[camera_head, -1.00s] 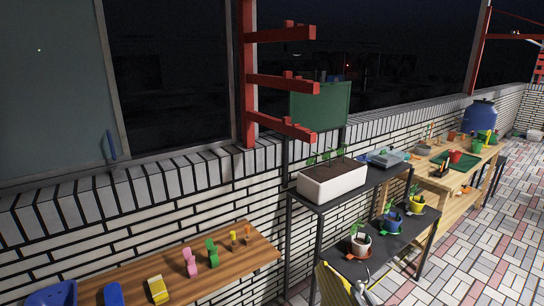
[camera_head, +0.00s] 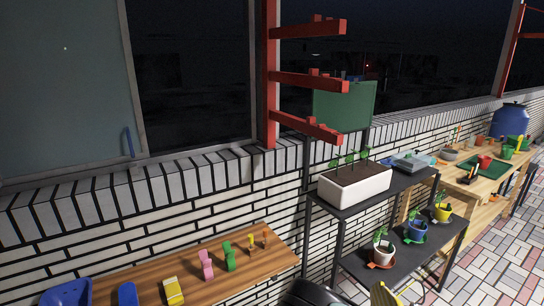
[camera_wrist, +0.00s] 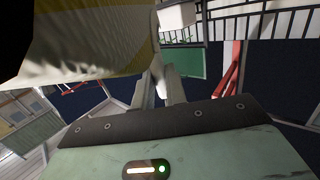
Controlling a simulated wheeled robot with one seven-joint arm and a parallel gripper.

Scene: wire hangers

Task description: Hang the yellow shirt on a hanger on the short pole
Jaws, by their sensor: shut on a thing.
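The yellow shirt (camera_head: 383,294) shows as a small striped patch at the bottom edge of the head view. In the wrist view the yellow and white cloth (camera_wrist: 95,40) fills the upper left. My gripper (camera_wrist: 160,80) is shut, with its fingers at the cloth's edge. The cloth hides part of the grip, and I cannot make out a hanger. Red bars (camera_head: 308,79) stick out to the right from a red post (camera_head: 269,75) at the window, one above another. They also show in the wrist view (camera_wrist: 229,75), apart from my gripper.
A black shelf (camera_head: 412,252) right of centre holds a white planter (camera_head: 355,187) and several small pots. A green board (camera_head: 345,105) stands behind the planter. A wooden bench (camera_head: 215,275) with small coloured items is at lower left. Paved floor (camera_head: 505,255) is clear at right.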

